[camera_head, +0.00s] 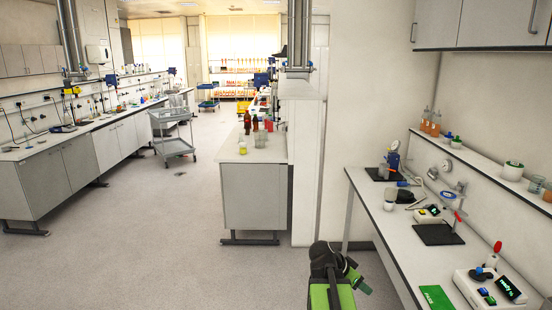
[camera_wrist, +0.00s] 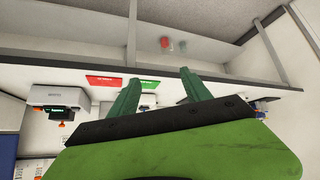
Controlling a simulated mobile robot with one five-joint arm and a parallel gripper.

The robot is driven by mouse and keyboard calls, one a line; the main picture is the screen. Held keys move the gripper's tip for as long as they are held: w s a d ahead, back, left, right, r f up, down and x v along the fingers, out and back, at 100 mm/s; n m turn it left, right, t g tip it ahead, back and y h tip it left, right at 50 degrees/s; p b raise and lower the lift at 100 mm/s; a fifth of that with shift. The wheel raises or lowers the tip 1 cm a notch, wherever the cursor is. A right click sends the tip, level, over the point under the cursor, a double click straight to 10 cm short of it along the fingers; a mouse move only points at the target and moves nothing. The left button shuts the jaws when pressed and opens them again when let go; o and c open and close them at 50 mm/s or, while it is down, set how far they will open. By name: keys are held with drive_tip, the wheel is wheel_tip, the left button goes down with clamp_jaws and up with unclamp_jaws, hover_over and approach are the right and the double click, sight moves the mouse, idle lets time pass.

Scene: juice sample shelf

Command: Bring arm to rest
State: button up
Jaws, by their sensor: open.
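My gripper (camera_head: 358,284) shows at the bottom of the head view, on the end of my green and black arm, to the left of the right-hand bench. In the wrist view my gripper (camera_wrist: 158,88) has its two green fingers apart with nothing between them. Behind the fingers the wrist view shows the bench edge, a red card (camera_wrist: 104,80) and a green card (camera_wrist: 143,84). The arm is partly cut off by the lower edge of the head view.
The right-hand bench (camera_head: 379,227) holds instruments and a green card (camera_head: 435,298). A shelf (camera_head: 490,168) with bottles runs above it. A central bench (camera_head: 253,195) stands ahead. A grey trolley (camera_head: 174,150) stands at the left. The floor (camera_head: 140,250) at the left is clear.

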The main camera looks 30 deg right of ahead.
drive_tip(key=w+a+f+n+t+y, duration=0.1)
drive_tip(key=w+a+f+n+y, duration=0.2)
drive_tip(key=a, duration=0.8)
drive_tip(key=w+a+f+n+t, duration=0.1)
drive_tip(key=w+a+n, duration=0.2)
drive_tip(key=w+a, duration=0.5)
drive_tip(key=s+a+f+n+y, duration=0.1)
drive_tip(key=a+n, duration=0.4)
drive_tip(key=a, duration=0.7)
drive_tip(key=s+a+f+n+g+y+b, duration=0.1)
drive_tip(key=s+a+f+n+y, duration=0.1)
drive_tip(key=a+n, duration=0.4)
drive_tip(key=s+a+y, duration=0.1)
drive_tip(key=a+y, duration=0.1)
drive_tip(key=a, duration=0.3)
drive_tip(key=shift+a+n, duration=0.3)
drive_tip(key=shift+a, duration=0.05)
drive_tip(key=shift+f, duration=0.1)
